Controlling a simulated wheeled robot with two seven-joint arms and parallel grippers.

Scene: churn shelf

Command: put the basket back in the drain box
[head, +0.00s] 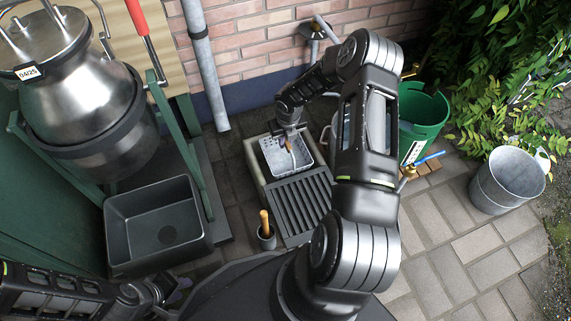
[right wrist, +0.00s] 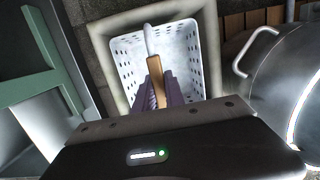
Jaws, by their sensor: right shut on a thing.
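The white perforated basket (head: 272,156) is at the opening of the pale drain box (head: 254,163), at the back end beside the dark grate. In the right wrist view the basket (right wrist: 126,58) lies inside the outline of the box rim (right wrist: 102,45), slightly turned against it. I cannot tell how deep it sits. My right gripper (head: 290,133) is above the basket. In the right wrist view its purple fingers (right wrist: 157,92) are shut on the wooden grip (right wrist: 155,72) of the basket's handle. My left gripper (head: 177,292) is low at the left, away from the box; its fingers are unclear.
The dark slatted grate (head: 300,205) covers the front of the box. A pot with a wooden-handled tool (head: 266,236) stands in front left. A black tub (head: 158,228) is left, a green bucket (head: 424,112) and metal bucket (head: 507,181) right. A drainpipe (head: 205,65) runs behind.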

